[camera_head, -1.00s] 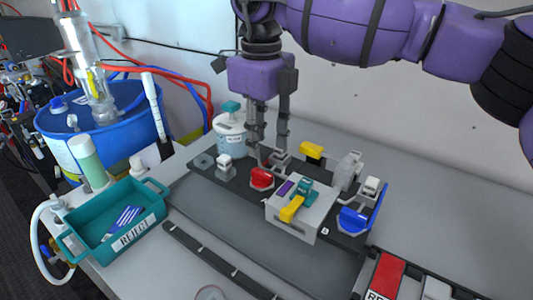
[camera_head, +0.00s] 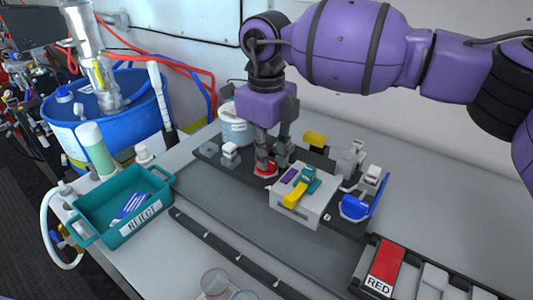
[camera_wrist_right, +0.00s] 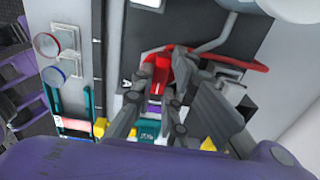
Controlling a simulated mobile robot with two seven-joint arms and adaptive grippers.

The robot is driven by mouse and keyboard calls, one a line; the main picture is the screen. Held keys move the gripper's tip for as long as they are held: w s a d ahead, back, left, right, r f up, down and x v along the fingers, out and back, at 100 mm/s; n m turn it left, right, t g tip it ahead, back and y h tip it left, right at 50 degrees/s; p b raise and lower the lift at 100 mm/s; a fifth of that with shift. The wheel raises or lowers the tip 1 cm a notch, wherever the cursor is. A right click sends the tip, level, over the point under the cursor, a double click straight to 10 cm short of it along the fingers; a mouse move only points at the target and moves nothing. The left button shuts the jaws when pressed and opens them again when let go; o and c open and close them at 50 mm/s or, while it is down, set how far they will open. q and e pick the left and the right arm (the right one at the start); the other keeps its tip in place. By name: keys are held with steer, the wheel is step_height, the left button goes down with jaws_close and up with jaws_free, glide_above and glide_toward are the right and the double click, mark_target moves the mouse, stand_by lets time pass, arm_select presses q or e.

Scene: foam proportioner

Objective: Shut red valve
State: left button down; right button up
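The red valve (camera_head: 265,171) sits at the back of the dark panel, left of the grey box with the yellow and teal handles. My right gripper (camera_head: 272,163) points down at it, its two fingers apart and low around the red handle; the fingers cover part of it. In the wrist view the red handle (camera_wrist_right: 160,72) shows between the grey fingers of the right gripper (camera_wrist_right: 168,85). Whether either finger touches it, I cannot tell. My left gripper is not in view.
The grey box (camera_head: 300,208) stands close to the right of the red valve. A blue valve (camera_head: 356,208) and a yellow handle (camera_head: 315,139) are nearby. A white jar (camera_head: 233,128) stands behind. A teal reject bin (camera_head: 92,208) is at the left. The panel's front is clear.

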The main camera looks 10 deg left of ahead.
jaws_close()
steer(key=shift+n, duration=0.3)
steer(key=n, duration=0.3)
steer(key=shift+n, duration=0.3)
steer(key=n, duration=0.4)
steer(key=shift+n, duration=0.3)
steer(key=n+b, duration=0.1)
steer(key=n, duration=0.3)
steer(key=shift+n, duration=0.3)
steer(key=shift+n+b, duration=0.65)
steer(key=shift+n, duration=1.55)
